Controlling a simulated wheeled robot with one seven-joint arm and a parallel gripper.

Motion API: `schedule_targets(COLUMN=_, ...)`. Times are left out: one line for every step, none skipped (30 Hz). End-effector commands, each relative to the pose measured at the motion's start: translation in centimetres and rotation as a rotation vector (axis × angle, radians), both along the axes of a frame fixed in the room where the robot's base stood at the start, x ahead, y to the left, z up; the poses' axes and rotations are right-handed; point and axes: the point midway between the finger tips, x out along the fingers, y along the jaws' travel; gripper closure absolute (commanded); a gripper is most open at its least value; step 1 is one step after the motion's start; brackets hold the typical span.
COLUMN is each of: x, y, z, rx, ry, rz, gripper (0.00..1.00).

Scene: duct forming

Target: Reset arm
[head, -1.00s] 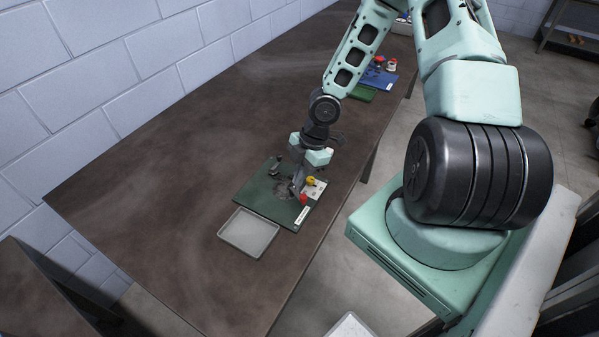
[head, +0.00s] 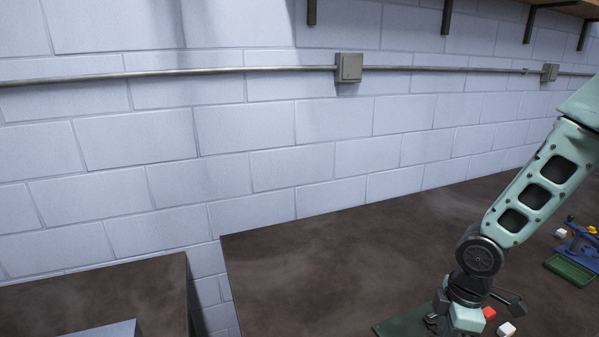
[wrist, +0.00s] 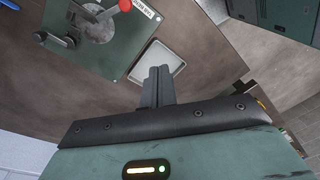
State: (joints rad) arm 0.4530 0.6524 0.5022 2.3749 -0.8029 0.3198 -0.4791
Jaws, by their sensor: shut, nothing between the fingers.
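In the wrist view my gripper (wrist: 160,73) has its two fingers together, with nothing visible between them. A green board (wrist: 100,55) with a round grey disc (wrist: 99,24), a red-knobbed lever (wrist: 124,6) and dark fittings (wrist: 58,40) lies up and to the left of the fingertips. In the head view my arm comes down at the right, and the gripper's fingers are cut off by the bottom edge. Part of the green board (head: 400,328) shows beside it.
In the head view a blue fixture (head: 582,243) and green tray (head: 570,270) stand at the far right. Red (head: 489,313) and white (head: 506,329) parts show beside my wrist. A block wall (head: 240,130) with a conduit (head: 200,73) runs behind. The table (head: 330,270) is clear left of my arm.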

Motion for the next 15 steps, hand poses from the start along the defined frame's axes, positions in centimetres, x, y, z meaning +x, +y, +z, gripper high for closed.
schedule_targets(x=-0.3, y=1.7, z=0.0, rx=-0.043, ry=-0.009, rz=-0.027, gripper=1.00)
schedule_targets(x=-0.7, y=2.6, z=0.5, rx=-0.062, ry=-0.009, rz=-0.057, gripper=1.00)
schedule_targets(x=-1.3, y=3.8, z=1.1, rx=-0.085, ry=-0.011, rz=-0.095, gripper=1.00)
schedule_targets(x=-1.8, y=4.7, z=1.6, rx=-0.099, ry=-0.015, rz=-0.124, gripper=1.00)
schedule_targets(x=-2.4, y=5.7, z=2.0, rx=-0.110, ry=-0.019, rz=-0.154, gripper=1.00)
schedule_targets(x=-3.3, y=7.0, z=2.6, rx=-0.122, ry=-0.027, rz=-0.194, gripper=1.00)
schedule_targets(x=-4.0, y=7.9, z=3.0, rx=-0.128, ry=-0.031, rz=-0.223, gripper=1.00)
schedule_targets(x=-4.8, y=8.9, z=3.4, rx=-0.130, ry=-0.037, rz=-0.253, gripper=1.00)
schedule_targets(x=-6.0, y=10.2, z=3.9, rx=-0.129, ry=-0.042, rz=-0.293, gripper=1.00)
schedule_targets(x=-6.9, y=11.1, z=4.2, rx=-0.127, ry=-0.045, rz=-0.323, gripper=1.00)
schedule_targets(x=-7.8, y=12.0, z=4.5, rx=-0.122, ry=-0.048, rz=-0.351, gripper=1.00)
schedule_targets(x=-9.1, y=13.0, z=4.9, rx=-0.113, ry=-0.048, rz=-0.388, gripper=1.00)
schedule_targets(x=-10.1, y=13.7, z=5.1, rx=-0.104, ry=-0.048, rz=-0.410, gripper=1.00)
schedule_targets(x=-11.0, y=14.4, z=5.3, rx=-0.094, ry=-0.046, rz=-0.433, gripper=1.00)
schedule_targets(x=-12.2, y=15.2, z=5.6, rx=-0.081, ry=-0.042, rz=-0.461, gripper=1.00)
